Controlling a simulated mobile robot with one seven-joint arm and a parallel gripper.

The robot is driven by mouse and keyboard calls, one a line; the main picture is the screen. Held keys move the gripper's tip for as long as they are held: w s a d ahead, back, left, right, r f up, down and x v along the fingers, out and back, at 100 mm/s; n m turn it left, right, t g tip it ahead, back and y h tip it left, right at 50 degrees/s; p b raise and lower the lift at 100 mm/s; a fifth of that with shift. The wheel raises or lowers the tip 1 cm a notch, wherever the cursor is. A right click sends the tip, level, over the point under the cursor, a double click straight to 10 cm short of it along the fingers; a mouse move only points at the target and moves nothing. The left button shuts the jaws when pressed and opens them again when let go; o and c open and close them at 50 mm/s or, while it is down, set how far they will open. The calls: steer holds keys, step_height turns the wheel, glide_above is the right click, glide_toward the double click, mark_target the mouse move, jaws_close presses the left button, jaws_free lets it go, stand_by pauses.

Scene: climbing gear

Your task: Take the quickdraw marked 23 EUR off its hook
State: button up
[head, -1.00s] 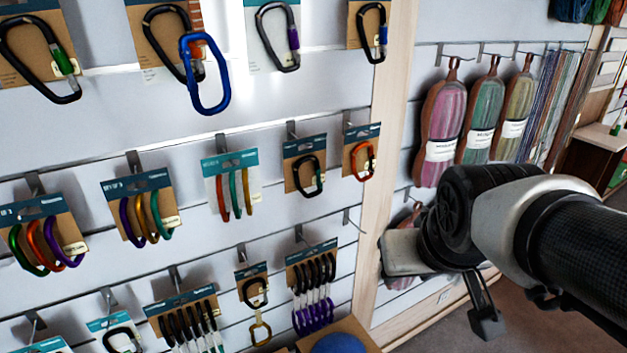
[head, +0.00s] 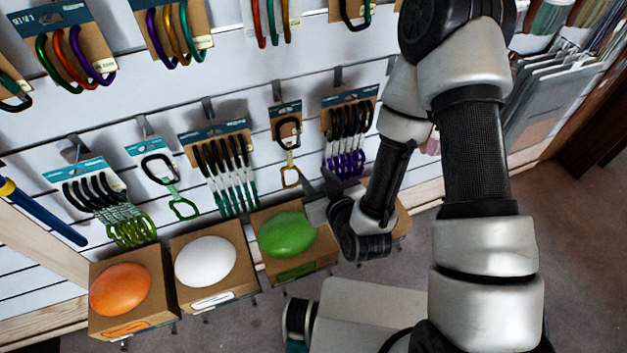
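Quickdraws hang on hooks along the lower row of the wall in the head view. Single ones are a black-and-yellow one (head: 290,150) and a black-and-green one (head: 165,178). Packs of several are a black-and-purple one (head: 348,135), a black-and-green one (head: 226,170) and one with green slings (head: 110,205). Their price marks are too small to read, so I cannot tell which is 23 EUR. My gripper (head: 321,184) is low in front of the wall, just below the black-and-yellow quickdraw and the purple pack. Its dark fingers look spread, with nothing seen between them.
Boxes with an orange hold (head: 120,289), a white hold (head: 205,261) and a green hold (head: 286,233) stand below the quickdraws, close to my gripper. Carabiner packs (head: 65,55) hang above. A blue bar (head: 42,212) juts in at left. Open floor (head: 560,260) lies at right.

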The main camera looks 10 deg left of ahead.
steer(key=s+f, duration=0.2)
steer(key=s, duration=0.1)
steer(key=t+b, duration=0.1)
steer(key=b, duration=1)
glide_toward(291, 162)
steer(key=shift+y, duration=0.3)
steer(key=b+x, duration=0.2)
steer(key=x, duration=0.8)
steer(key=shift+w+f, duration=0.2)
steer(key=shift+f, duration=0.05)
steer(key=shift+r+m, duration=0.1)
steer(key=shift+m, duration=0.2)
jaws_close()
